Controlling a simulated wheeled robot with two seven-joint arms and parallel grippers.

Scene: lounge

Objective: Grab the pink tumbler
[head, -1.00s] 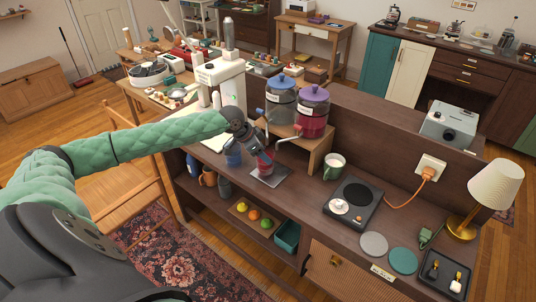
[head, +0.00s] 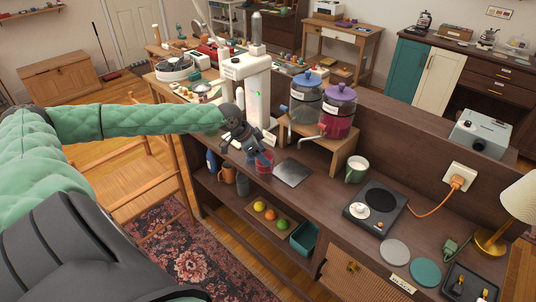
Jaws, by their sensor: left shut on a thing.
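The pink tumbler (head: 264,167) is at the left of the dark square plate (head: 293,173) on the wooden sideboard. My left gripper (head: 260,156) reaches in from the left and is shut on the tumbler, covering its upper part. I cannot tell whether the tumbler's base touches the sideboard top. My right gripper is not in view.
Two drink dispensers, one blue-lidded (head: 306,98) and one purple-lidded (head: 337,110), stand on a wooden riser (head: 345,150) behind the plate. A green mug (head: 356,169) and a hot plate (head: 376,207) stand to the right. A tall white machine (head: 246,90) is behind my gripper.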

